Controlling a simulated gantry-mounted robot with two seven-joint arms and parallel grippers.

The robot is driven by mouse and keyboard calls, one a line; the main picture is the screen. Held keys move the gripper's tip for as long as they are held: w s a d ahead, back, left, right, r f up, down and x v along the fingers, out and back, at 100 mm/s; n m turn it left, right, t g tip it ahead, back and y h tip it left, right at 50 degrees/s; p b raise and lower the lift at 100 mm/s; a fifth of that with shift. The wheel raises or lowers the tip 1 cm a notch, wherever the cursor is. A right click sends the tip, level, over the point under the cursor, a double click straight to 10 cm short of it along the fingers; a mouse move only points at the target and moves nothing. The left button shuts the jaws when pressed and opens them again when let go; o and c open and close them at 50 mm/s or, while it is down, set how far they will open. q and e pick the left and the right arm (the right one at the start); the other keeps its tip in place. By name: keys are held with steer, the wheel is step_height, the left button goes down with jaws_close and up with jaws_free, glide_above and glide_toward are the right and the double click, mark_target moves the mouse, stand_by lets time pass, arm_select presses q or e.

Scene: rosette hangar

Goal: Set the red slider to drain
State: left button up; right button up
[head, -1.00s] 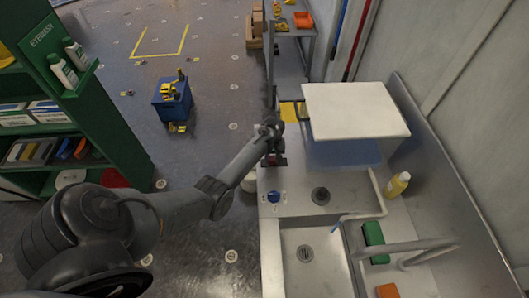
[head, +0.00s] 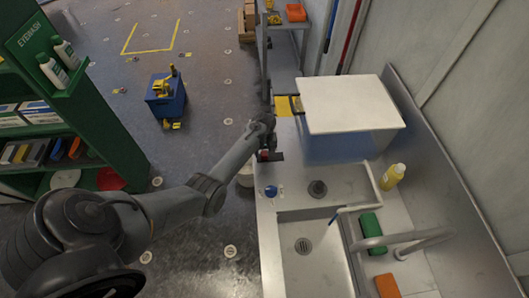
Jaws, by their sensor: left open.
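The red slider (head: 264,155) shows as a small red patch beside a dark plate at the left edge of the steel sink counter (head: 294,188). My left gripper (head: 270,138) is over this edge, right at or just above the slider. It is open, but its fingers are small and partly hidden by my wrist. I cannot tell whether they touch the slider. The slider's markings, including drain, are too small to read. My right gripper is not in view.
A blue knob (head: 271,191) sits on the counter close to the slider. A white raised lid (head: 350,103) stands right of my gripper. A curved faucet (head: 400,240), yellow bottle (head: 393,177) and green sponge (head: 370,228) are farther right. A green shelf (head: 110,130) stands left.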

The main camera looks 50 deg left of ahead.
mark_target(264, 153)
arm_select(q)
step_height(264, 153, up, 11)
steer(key=shift+f+p, duration=0.2)
steer(key=shift+p, duration=0.1)
stand_by(0.5)
